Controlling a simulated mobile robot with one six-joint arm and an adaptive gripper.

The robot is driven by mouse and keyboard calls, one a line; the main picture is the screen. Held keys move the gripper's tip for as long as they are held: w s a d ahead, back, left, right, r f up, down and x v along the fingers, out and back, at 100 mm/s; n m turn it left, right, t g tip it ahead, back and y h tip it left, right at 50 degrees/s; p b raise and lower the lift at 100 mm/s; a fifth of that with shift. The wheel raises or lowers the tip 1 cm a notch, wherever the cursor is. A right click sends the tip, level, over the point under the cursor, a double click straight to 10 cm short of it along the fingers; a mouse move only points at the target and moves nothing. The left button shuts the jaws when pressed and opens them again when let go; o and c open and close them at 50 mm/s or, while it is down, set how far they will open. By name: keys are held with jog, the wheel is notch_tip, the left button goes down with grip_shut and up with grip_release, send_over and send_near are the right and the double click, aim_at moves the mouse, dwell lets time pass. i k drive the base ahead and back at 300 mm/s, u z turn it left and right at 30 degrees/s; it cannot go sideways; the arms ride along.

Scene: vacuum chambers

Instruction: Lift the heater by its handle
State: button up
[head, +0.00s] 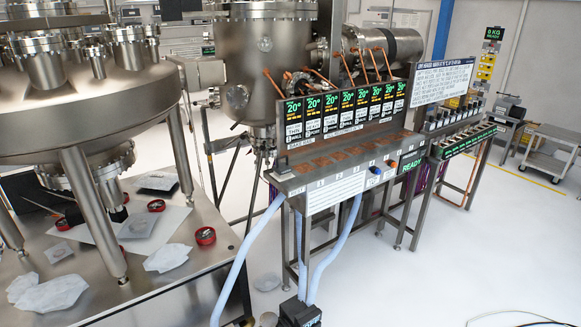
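I cannot pick out a heater with a handle for certain. A black box (299,313) with a small lit display stands low at the bottom edge, cut off by the frame, and pale blue hoses (328,262) run down toward it. A steel control bench (335,185) stands behind it, with a row of displays (346,109) reading 20°. My gripper is not in view, so its state does not show.
A large steel chamber on legs (75,95) stands on a table (200,250) at left, with red tape rolls (205,236) and crumpled white wipes (52,296). A cart (552,148) stands far right. Open floor (450,250) lies at right, with a loose cable at the bottom edge.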

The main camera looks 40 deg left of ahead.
aim_at(282, 169)
jog(key=i, duration=2.75)
jog(key=u, duration=2.4)
